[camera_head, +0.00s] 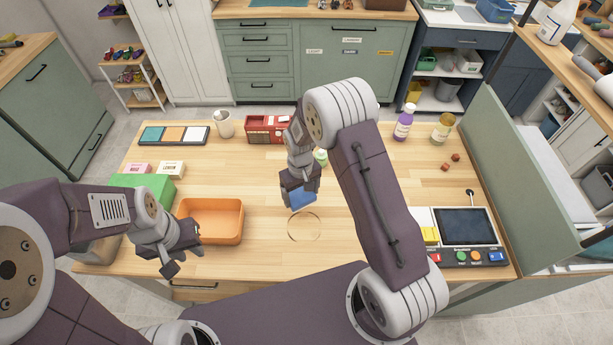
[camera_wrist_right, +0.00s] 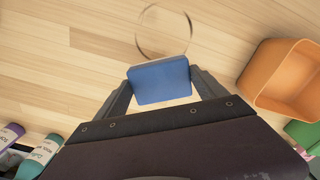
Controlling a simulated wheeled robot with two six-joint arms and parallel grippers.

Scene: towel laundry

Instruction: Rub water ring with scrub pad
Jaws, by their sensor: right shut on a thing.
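The water ring (camera_head: 304,227) is a thin brown circle on the wooden table. It also shows at the top of the right wrist view (camera_wrist_right: 164,32). The scrub pad (camera_head: 299,196) is a blue block, seen large in the right wrist view (camera_wrist_right: 160,81). My right gripper (camera_head: 299,185) is shut on the pad, one finger on each side. The pad is just behind the ring in the head view, beside it rather than over it; its height above the table is hard to tell. My left gripper (camera_head: 172,258) is near the orange tray and looks empty, with its fingers apart.
An orange tray (camera_head: 240,222) stands left of the ring, with a green box (camera_head: 143,184) beyond it. A device with a dark screen (camera_head: 465,226) is on the right. A red box (camera_head: 267,130) and bottles stand at the back. The table around the ring is clear.

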